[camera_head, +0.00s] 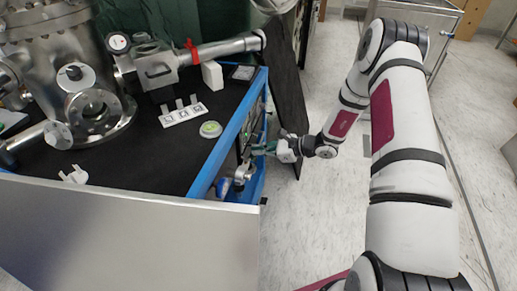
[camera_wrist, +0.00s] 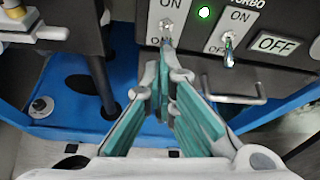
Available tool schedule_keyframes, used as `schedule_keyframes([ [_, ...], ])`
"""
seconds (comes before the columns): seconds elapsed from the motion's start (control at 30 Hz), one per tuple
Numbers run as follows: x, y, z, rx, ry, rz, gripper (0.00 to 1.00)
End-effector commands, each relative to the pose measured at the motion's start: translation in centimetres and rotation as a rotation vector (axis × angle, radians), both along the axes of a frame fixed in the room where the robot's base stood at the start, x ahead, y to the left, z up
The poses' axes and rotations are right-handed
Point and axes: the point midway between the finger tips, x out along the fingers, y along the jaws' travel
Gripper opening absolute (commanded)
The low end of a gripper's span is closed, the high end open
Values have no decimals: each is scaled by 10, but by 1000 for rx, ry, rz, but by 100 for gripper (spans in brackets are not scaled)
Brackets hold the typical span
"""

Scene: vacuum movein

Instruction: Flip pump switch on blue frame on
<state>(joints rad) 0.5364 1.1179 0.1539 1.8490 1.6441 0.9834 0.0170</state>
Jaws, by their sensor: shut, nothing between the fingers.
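In the wrist view, a dark control panel (camera_wrist: 185,12) carries two toggle switches with ON and OFF labels. The left toggle switch (camera_wrist: 167,28) is straight beyond my fingertips; its heading is cut off by the picture edge. The right toggle switch (camera_wrist: 228,55) sits under the word TURBO, and its lever hangs down. My gripper (camera_wrist: 166,68) has teal finger pads and is shut and empty, with its tips just below the left switch. I cannot tell whether they touch it.
A green light (camera_wrist: 204,12) glows between the switches, and an OFF display (camera_wrist: 278,43) is at right. A metal handle (camera_wrist: 235,98) juts out below the panel. In the head view, a steel vacuum chamber (camera_head: 62,60) stands on the black tabletop (camera_head: 150,150).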

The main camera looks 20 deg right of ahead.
Motion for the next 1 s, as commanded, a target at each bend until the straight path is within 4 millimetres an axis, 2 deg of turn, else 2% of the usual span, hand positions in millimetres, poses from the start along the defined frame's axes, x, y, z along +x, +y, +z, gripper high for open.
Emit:
schedule_keyframes([
  [0.17, -1, -1, 9, -88, 54, 2, 0],
  [0.47, -1, -1, 6, -83, 56, 0, 0],
  [1.0, 0, -1, 23, -81, 52, 0, 0],
])
